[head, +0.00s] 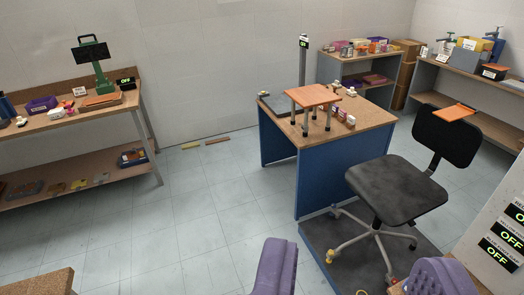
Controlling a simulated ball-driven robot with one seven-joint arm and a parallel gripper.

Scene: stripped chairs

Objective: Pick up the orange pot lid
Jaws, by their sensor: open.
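I cannot make out a clear orange pot lid. Several flat orange things show in the head view: a small stand with an orange top (313,95) on the blue-sided desk, an orange piece (454,112) at the top of the black chair's back, and an orange-topped item (515,84) on the right bench. They are too small to tell whether one is a lid. My gripper (358,252) shows as two purple fingers at the bottom, wide apart, open and empty. It is well short of all these things.
The black office chair (398,189) stands on a dark mat beside the desk (278,145). A cluttered wooden bench (60,122) is at left, shelves (355,70) at the back right. A panel with OFF signs (501,253) is at lower right. The left-middle floor is mostly clear.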

